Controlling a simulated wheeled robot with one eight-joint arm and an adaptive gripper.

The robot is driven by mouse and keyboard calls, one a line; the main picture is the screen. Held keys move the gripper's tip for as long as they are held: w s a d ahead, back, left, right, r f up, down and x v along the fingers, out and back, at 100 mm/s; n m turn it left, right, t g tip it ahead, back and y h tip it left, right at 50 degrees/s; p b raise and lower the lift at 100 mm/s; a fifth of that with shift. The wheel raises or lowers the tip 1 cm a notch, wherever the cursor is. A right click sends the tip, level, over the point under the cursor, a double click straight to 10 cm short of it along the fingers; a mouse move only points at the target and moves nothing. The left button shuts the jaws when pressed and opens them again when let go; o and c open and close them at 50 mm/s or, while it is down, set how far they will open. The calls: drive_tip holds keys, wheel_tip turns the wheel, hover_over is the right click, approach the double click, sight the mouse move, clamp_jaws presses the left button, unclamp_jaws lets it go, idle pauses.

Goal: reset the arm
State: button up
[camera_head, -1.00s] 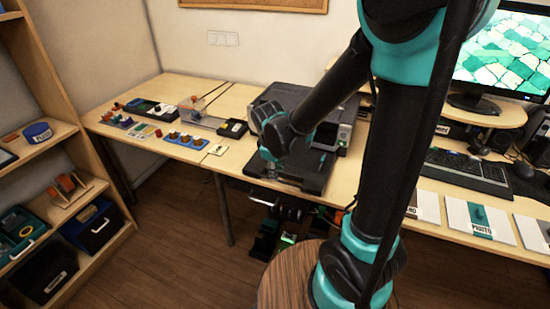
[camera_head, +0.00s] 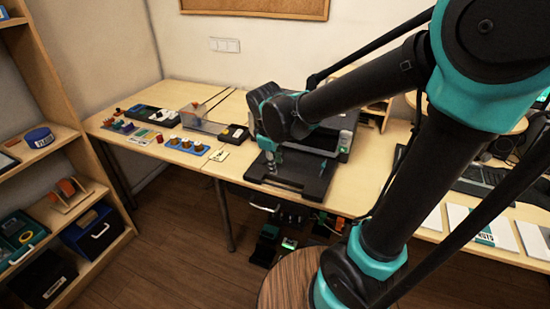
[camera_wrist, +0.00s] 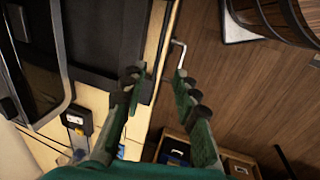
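My gripper (camera_head: 270,166) hangs in front of the black machine on the table, over or near its dark flat front plate (camera_head: 308,178). In the wrist view my gripper (camera_wrist: 158,76) has its two green fingers with dark pads spread apart. Nothing is held in the gap between them. The table edge and the floor show behind that gap. My arm reaches in from the right of the head view, bent at its teal-trimmed joints.
The table (camera_head: 238,108) carries a blue tray (camera_head: 188,146) of small parts and a clear-walled box (camera_head: 203,125) at left. A shelf (camera_head: 78,205) stands at far left. A round wooden stool (camera_head: 290,283) is at front.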

drive_tip(key=s+d+f+m, duration=0.2)
drive_tip(key=s+d+m, duration=0.1)
drive_tip(key=d+m, duration=0.1)
drive_tip(key=s+d+f+m+t+y, duration=0.1)
drive_tip(key=s+d+f+m, duration=0.2)
drive_tip(key=d, duration=0.3)
drive_tip(key=s+d+f+m, duration=0.2)
drive_tip(key=s+d+m, duration=0.1)
drive_tip(key=d+m, duration=0.2)
drive_tip(key=shift+s+d+f+m+t, duration=0.25)
drive_tip(key=shift+f+m+t, duration=0.05)
drive_tip(key=shift+f+m, duration=0.1)
